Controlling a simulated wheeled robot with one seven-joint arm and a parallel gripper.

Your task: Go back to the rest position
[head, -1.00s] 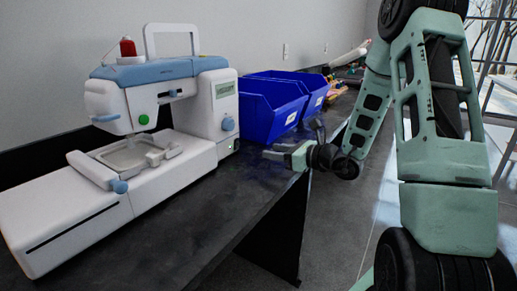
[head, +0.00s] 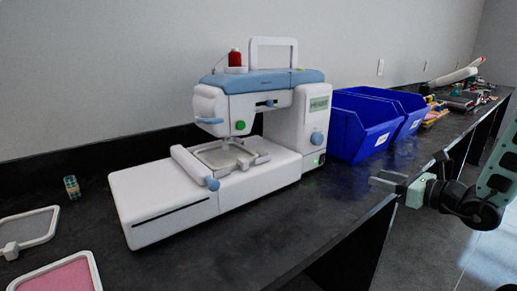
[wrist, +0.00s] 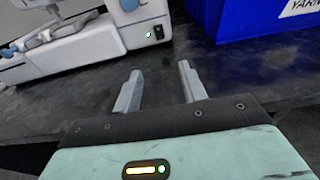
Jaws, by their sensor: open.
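My gripper (head: 388,180) is at the right of the head view, near the table's front edge, in front of the blue bins. In the wrist view its two fingers (wrist: 160,88) are apart with nothing between them. The white and blue sewing machine (head: 240,135) stands on the dark table to the left of my gripper, apart from it. Its lower right part also shows at the upper left of the wrist view (wrist: 85,50).
Two blue bins (head: 352,137) stand right of the machine. Several small items are farther right. Open floor (head: 440,245) lies beyond the front edge.

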